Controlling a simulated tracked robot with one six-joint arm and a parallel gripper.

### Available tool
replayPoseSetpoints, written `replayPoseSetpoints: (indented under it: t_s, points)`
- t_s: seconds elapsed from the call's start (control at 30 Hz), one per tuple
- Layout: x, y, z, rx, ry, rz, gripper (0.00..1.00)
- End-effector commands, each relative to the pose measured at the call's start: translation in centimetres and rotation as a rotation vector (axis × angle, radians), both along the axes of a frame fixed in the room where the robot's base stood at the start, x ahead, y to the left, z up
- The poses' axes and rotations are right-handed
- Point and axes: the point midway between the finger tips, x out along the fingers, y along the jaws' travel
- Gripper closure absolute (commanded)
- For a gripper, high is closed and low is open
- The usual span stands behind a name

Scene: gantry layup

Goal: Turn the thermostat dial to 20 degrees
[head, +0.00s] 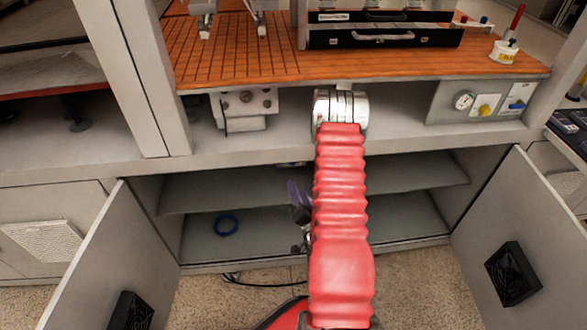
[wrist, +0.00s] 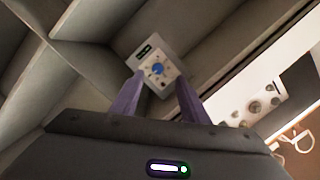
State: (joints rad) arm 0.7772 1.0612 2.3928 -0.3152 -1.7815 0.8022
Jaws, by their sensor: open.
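The thermostat is a pale plate (wrist: 172,75) with a small dark display (wrist: 144,50) and a round blue dial (wrist: 157,69), seen ahead in the wrist view. The marks around the dial are too small to read. My gripper (wrist: 160,80) is open, its two purple fingers pointing at the plate on either side of the dial. I cannot tell whether they touch it. In the head view my gripper (head: 299,198) is partly hidden behind my red arm, inside the open cabinet. The thermostat is not clearly visible there.
Two cabinet doors (head: 105,260) (head: 525,235) stand open on either side. A shelf (head: 415,180) crosses the cabinet, and a blue ring (head: 226,225) lies below. A panel with a gauge (head: 464,101) sits at the upper right. Cables (head: 262,284) lie near the floor.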

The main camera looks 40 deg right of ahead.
Motion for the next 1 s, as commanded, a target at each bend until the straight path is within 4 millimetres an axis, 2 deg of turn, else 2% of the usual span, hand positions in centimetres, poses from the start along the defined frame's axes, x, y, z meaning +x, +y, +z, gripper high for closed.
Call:
replayPoseSetpoints:
  t_s: [0.1, 0.2, 0.57, 0.77, 1.0]
  points:
    - [-1.6, -0.1, -0.5, 0.021, -0.066, -0.026, 0.59]
    - [-2.3, -0.1, -0.4, 0.029, -0.102, -0.037, 0.59]
    - [-2.4, 0.0, -0.3, 0.03, -0.116, -0.039, 0.59]
    - [-1.7, -0.4, -0.3, 0.029, -0.115, -0.037, 0.59]
    - [0.9, -1.7, -0.3, 0.028, -0.116, -0.036, 0.59]
